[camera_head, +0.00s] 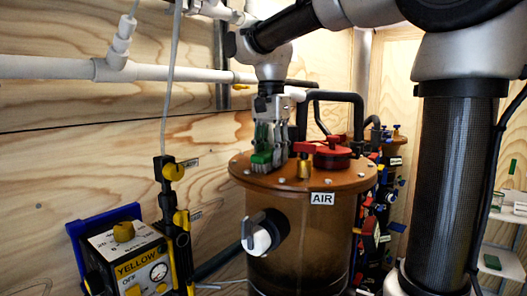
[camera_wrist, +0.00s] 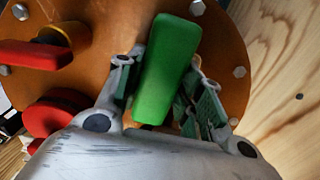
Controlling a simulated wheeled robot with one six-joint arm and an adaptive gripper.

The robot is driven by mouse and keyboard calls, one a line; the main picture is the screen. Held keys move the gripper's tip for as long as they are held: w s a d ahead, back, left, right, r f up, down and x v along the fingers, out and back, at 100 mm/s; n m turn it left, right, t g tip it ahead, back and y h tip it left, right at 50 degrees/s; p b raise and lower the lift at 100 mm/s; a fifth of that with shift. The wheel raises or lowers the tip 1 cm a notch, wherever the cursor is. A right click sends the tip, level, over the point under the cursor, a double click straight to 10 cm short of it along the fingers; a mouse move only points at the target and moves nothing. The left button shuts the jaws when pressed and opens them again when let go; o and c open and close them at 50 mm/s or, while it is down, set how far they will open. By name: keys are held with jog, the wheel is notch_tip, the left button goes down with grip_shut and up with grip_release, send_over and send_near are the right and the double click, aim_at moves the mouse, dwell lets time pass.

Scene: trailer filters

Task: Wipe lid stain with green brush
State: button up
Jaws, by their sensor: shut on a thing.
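The green brush (camera_head: 261,157) is held upright in my gripper (camera_head: 272,135), with its lower end at the brown lid (camera_head: 250,178) of the tank labelled AIR. Whether the brush touches the lid is hard to tell. In the wrist view the green brush (camera_wrist: 166,68) shows between the two fingers of my gripper (camera_wrist: 163,95), above the orange-brown lid (camera_wrist: 120,22). My gripper is shut on the brush. I cannot make out a stain on the lid; the brush and fingers hide part of it.
A brass valve with a red handle (camera_head: 304,149) and a red cap (camera_head: 333,153) stand on the lid, right of the brush. Bolts ring the lid's edge. A black pipe (camera_head: 340,97) rises behind. A yellow-labelled control box (camera_head: 130,262) is at lower left, by the wooden wall.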

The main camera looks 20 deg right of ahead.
jog(key=shift+s+d, duration=0.3)
jog(key=shift+s, duration=0.2)
jog(key=shift+w+a, duration=0.65)
jog(key=shift+w, duration=0.35)
jog(key=shift+w+a, duration=0.65)
jog(key=shift+w, duration=0.4)
jog(key=shift+w+a, duration=0.65)
jog(key=shift+w, duration=0.35)
jog(key=shift+d, duration=0.2)
jog(key=shift+s+d+f, duration=0.15)
jog(key=shift+s+d, duration=0.35)
jog(key=shift+s, duration=0.25)
jog(key=shift+s+d+f, duration=0.1)
jog(key=shift+s+d, duration=0.35)
jog(key=shift+s, duration=0.3)
jog(key=shift+c, duration=1.1)
jog(key=shift+s+d+r, duration=0.1)
jog(key=shift+s+d, duration=0.45)
jog(key=shift+s, duration=0.2)
jog(key=shift+s+d+r, duration=0.1)
jog(key=shift+s+d, duration=0.4)
jog(key=shift+s, duration=0.25)
jog(key=shift+w+a, duration=0.7)
jog(key=shift+w, duration=0.35)
jog(key=shift+w+a, duration=0.65)
jog(key=shift+w, duration=0.35)
jog(key=shift+w+a, duration=0.7)
jog(key=shift+w, duration=0.35)
jog(key=shift+r, duration=3.05)
